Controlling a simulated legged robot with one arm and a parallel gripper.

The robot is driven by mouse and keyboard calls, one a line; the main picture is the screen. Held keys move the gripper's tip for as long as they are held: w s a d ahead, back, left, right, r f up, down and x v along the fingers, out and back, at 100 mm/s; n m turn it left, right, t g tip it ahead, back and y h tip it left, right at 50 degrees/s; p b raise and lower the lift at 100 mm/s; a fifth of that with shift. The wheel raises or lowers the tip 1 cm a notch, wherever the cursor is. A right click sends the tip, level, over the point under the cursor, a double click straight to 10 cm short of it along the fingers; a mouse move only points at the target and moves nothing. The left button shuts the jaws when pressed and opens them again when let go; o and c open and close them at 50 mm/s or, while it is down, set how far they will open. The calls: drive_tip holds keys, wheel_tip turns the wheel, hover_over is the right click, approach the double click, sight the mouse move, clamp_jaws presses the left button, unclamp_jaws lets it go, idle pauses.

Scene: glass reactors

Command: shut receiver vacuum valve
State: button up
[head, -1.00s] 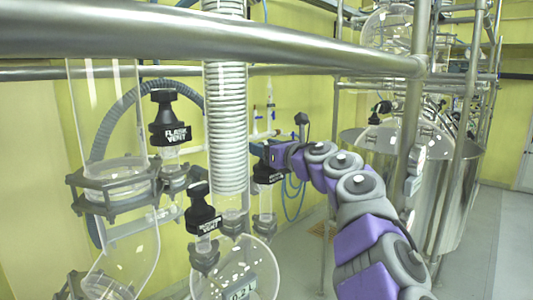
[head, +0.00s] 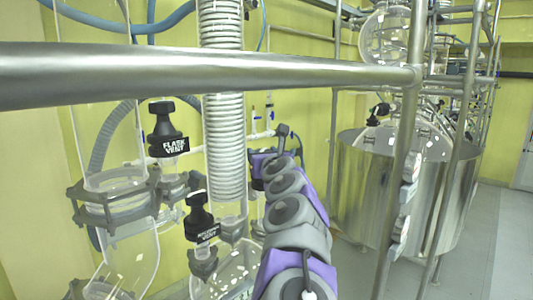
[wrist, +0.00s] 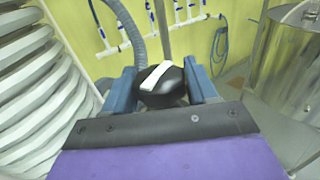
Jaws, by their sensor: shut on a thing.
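A black valve knob (wrist: 160,84) with a white bar on top is in the middle of the wrist view. The white bar lies diagonally across it. My gripper (wrist: 164,88) has its two blue fingers on either side of the knob and is shut on it. In the head view my gripper (head: 264,160) is just right of the white coiled condenser, at the far end of my arm. There the arm and gripper hide most of the valve, and its label cannot be read.
A black flask vent valve (head: 168,130) and another black-labelled vent valve (head: 201,218) stand to the left. The coiled condenser (head: 224,140) is close beside my gripper. A steel rail (head: 200,75) crosses in front. A steel vessel (head: 385,185) stands right.

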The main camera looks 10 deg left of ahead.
drive_tip(key=o, duration=0.7)
drive_tip(key=shift+s+a+r, duration=0.1)
drive_tip(key=shift+s+a, duration=0.2)
drive_tip(key=shift+a, duration=0.1)
drive_tip(key=shift+o, duration=0.2)
drive_tip(key=shift+s+d+b, duration=0.15)
drive_tip(key=shift+s+b, duration=0.1)
drive_tip(key=shift+b, duration=0.25)
drive_tip(key=b+v, duration=0.4)
drive_tip(key=v, duration=0.3)
drive_tip(key=shift+s+b, duration=0.15)
drive_tip(key=shift+b, duration=0.15)
